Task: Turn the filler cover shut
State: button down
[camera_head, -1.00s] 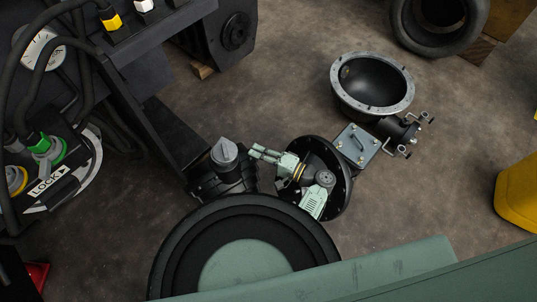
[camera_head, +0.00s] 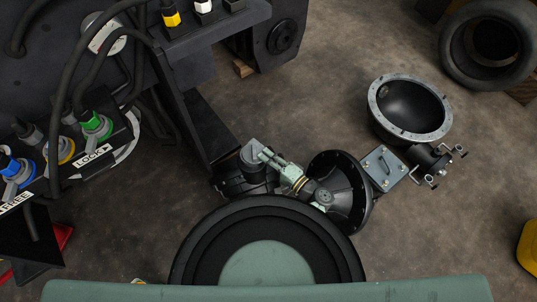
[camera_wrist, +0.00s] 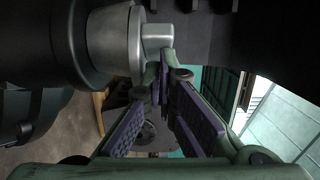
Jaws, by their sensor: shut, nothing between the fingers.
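The filler cover (camera_head: 252,153) appears to be a grey round cap with a raised bar, on a dark housing in the middle of the head view, just above a large black round part. In the wrist view the cover (camera_wrist: 112,45) is large at upper left, its bar (camera_wrist: 158,42) pointing right. My gripper (camera_head: 266,155) reaches the cover's right side in the head view and hides part of it. In the wrist view the fingertips (camera_wrist: 164,80) come together just below the bar, with nothing between them. Whether they touch the bar, I cannot tell.
A grey-rimmed bowl-shaped housing (camera_head: 410,107) and a plate with a handle (camera_head: 383,167) are to the right. Connectors and hoses, with a LOCK label (camera_head: 90,157), crowd the left. A tyre (camera_head: 487,45) lies at upper right. Bare floor (camera_head: 320,70) shows between.

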jog(key=shift+s+a+m+t+h, duration=0.4)
jog(key=shift+a+h, duration=0.1)
jog(key=shift+a, duration=0.1)
jog(key=shift+s+a, duration=0.1)
jog(key=shift+a, duration=0.1)
